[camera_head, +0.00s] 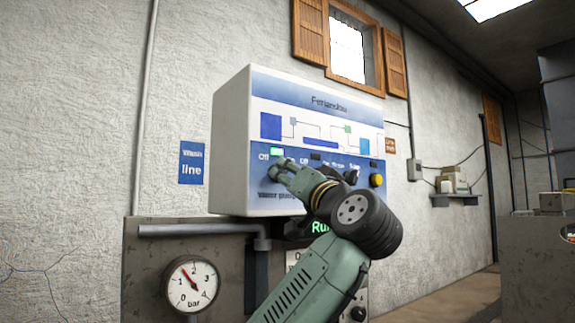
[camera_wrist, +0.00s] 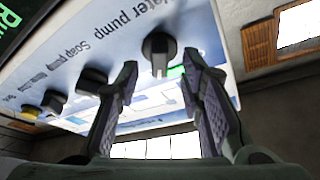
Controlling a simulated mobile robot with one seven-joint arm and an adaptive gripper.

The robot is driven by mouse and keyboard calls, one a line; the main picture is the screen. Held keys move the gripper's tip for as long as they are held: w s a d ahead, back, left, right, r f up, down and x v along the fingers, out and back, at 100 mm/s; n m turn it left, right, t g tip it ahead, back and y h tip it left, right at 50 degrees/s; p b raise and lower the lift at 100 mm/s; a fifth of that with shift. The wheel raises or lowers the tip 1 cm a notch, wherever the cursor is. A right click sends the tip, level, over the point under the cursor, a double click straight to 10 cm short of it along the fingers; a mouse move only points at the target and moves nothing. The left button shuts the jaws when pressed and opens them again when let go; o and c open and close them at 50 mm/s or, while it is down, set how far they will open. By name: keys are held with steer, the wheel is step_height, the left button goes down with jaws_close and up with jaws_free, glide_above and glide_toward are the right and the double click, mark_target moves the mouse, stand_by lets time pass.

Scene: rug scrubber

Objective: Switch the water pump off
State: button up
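The control panel (camera_head: 235,140) is a white box on the wall with a blue band and a row of knobs. The black water pump knob (camera_wrist: 158,52) shows in the wrist view beside the "Water pump" lettering. My gripper (camera_head: 282,170) is at the panel's left end, just below a lit green lamp (camera_head: 277,152), and hides this knob in the head view. In the wrist view my gripper (camera_wrist: 160,66) is open, with one finger on each side of the knob and visible gaps. I cannot tell whether a finger touches it.
The soap pump knob (camera_wrist: 92,80) is beside the left finger in the wrist view, with further knobs beyond. A yellow knob (camera_head: 376,180) is at the panel's right end. A pressure gauge (camera_head: 191,284) and a pipe (camera_head: 195,230) are below the panel.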

steer(key=shift+p+x, duration=0.3)
steer(key=shift+x, duration=0.85)
steer(key=shift+c, duration=0.6)
jaws_close()
